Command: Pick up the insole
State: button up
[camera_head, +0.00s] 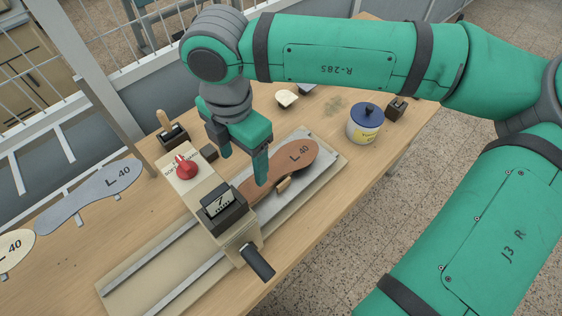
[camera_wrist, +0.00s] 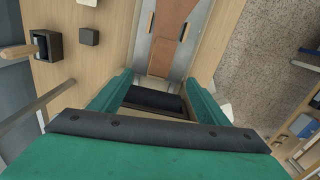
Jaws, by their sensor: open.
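A brown insole (camera_head: 290,160) marked "L 40" lies flat on the stamping machine's rail bed (camera_head: 325,172). Its near end is partly hidden by my gripper and the machine head. It also shows at the top of the wrist view (camera_wrist: 171,24). A small tan block (camera_head: 284,184) sits at its near edge. My gripper (camera_head: 243,166) points down above the insole's near end, close to the machine head. Its fingers are apart with nothing held between them. In the wrist view the fingers (camera_wrist: 158,90) frame a dark part below. I cannot tell whether a finger touches the insole.
The stamping machine (camera_head: 203,195) with a red knob and black lever (camera_head: 257,262) stands close beside my gripper. A grey insole shape (camera_head: 90,195) and a cream one (camera_head: 14,247) are at the left. A blue-lidded pot (camera_head: 366,123) stands at the right. Bare tabletop lies at the front left.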

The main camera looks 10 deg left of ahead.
send_over(251, 190)
notch_tip(251, 190, down, 5)
jog(key=shift+s+a+r, duration=0.15)
jog(key=shift+d+f, duration=0.2)
jog(key=shift+f, duration=0.6)
notch_tip(251, 190, down, 4)
jog(key=shift+a+f, duration=0.1)
jog(key=shift+f, duration=0.1)
jog(key=shift+w+f, duration=0.25)
jog(key=shift+w, duration=0.1)
jog(key=shift+s+a, duration=0.1)
jog(key=shift+s, duration=0.1)
jog(key=c, duration=1.1)
